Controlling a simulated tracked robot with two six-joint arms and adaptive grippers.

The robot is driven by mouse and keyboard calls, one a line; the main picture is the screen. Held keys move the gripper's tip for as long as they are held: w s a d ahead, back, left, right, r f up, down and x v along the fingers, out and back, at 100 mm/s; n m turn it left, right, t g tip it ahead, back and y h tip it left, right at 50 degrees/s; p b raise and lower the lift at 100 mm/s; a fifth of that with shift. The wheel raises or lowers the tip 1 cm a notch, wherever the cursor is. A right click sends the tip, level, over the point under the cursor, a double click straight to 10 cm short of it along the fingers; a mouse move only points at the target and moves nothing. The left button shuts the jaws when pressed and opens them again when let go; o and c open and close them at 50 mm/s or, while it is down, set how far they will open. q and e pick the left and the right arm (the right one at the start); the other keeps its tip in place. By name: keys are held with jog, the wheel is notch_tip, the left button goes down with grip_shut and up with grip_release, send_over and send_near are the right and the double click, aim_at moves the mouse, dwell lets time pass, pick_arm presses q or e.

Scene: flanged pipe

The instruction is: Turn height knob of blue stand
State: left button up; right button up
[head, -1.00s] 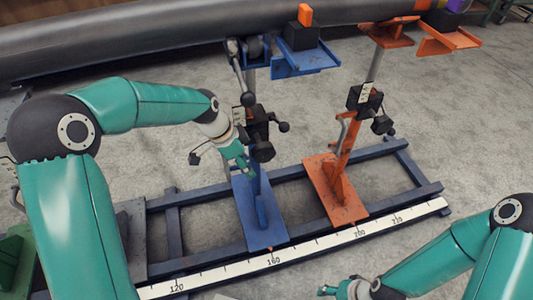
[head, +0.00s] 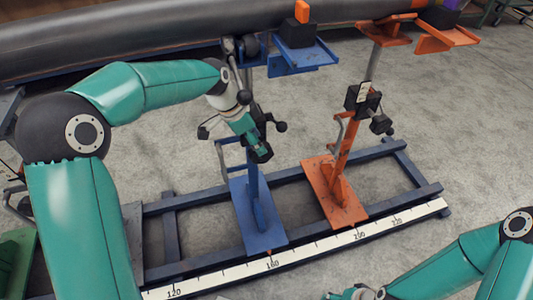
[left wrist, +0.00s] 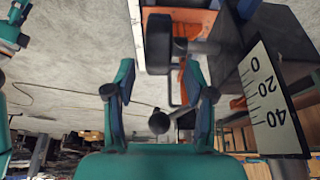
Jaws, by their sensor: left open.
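The blue stand (head: 259,222) rises from a blue base plate on the rail frame. Its black clamp block and knobs sit at mid-height, partly hidden by my left gripper. A black knob (head: 281,127) on a short rod shows at the right of the post. My left gripper (head: 259,151) is at the clamp, pointing down and right. In the left wrist view its fingers (left wrist: 157,80) are apart, with a black cylindrical knob (left wrist: 158,42) ahead and a black ball (left wrist: 159,123) between them. I cannot tell if they touch. My right gripper (head: 348,294) is at the bottom edge, partly cut off.
An orange stand (head: 334,192) stands right of the blue one. A large grey pipe (head: 170,38) runs across above both stands. A white ruler (head: 315,250) lies along the frame's front. In the left wrist view a scale plate (left wrist: 268,102) is close on the right.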

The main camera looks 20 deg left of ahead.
pick_arm(q)
jog(key=b+x, duration=0.1)
jog(key=x, duration=0.4)
jog(key=shift+w+d+f, duration=0.1)
jog(key=shift+d+f, duration=0.05)
jog(key=shift+f, duration=0.2)
grip_shut()
jog(key=shift+d, duration=0.1)
